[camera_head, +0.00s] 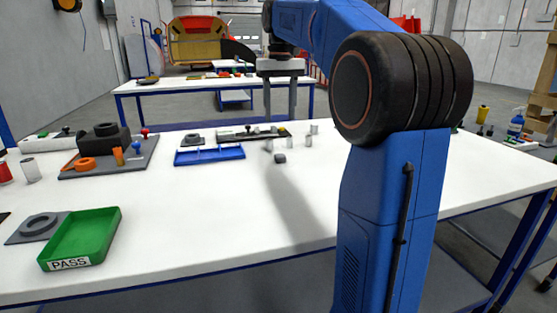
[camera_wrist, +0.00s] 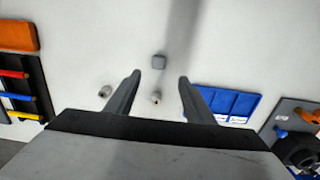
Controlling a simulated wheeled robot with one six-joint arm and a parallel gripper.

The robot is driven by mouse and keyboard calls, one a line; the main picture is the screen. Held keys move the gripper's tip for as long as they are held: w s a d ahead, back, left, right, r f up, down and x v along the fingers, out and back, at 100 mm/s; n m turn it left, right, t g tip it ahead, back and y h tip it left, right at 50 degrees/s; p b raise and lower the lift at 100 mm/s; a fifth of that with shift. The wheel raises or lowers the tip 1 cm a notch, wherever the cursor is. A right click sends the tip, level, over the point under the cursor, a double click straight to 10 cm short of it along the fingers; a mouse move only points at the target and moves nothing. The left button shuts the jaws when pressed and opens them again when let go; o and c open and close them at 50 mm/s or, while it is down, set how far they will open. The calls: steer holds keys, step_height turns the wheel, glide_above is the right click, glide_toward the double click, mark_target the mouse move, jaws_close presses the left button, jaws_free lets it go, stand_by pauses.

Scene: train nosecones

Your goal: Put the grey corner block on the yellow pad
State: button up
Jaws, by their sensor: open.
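A small dark grey block (camera_head: 280,158), which looks like the corner block, lies on the white table. It also shows in the wrist view (camera_wrist: 159,61), just beyond the fingertips and roughly in line with the gap between them. My gripper (camera_head: 280,117) is above the table, open and empty. In the wrist view its two fingers (camera_wrist: 160,79) stand apart with nothing between them but bare table and a small cylinder below. I cannot make out a yellow pad for sure in either view.
Small grey cylinders (camera_head: 308,141) stand near the block. A blue compartment tray (camera_head: 210,155) lies to its left. A green PASS tray (camera_head: 80,238) and a grey board with dark and orange parts (camera_head: 122,163) are further left. The table's front middle is clear.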

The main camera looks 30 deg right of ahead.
mark_target(281, 156)
step_height(281, 156, down, 13)
steer(key=shift+s+f, duration=0.1)
steer(key=shift+s, duration=0.05)
stand_by(0.5)
steer(key=c, duration=1.2)
steer(key=shift+d, duration=0.1)
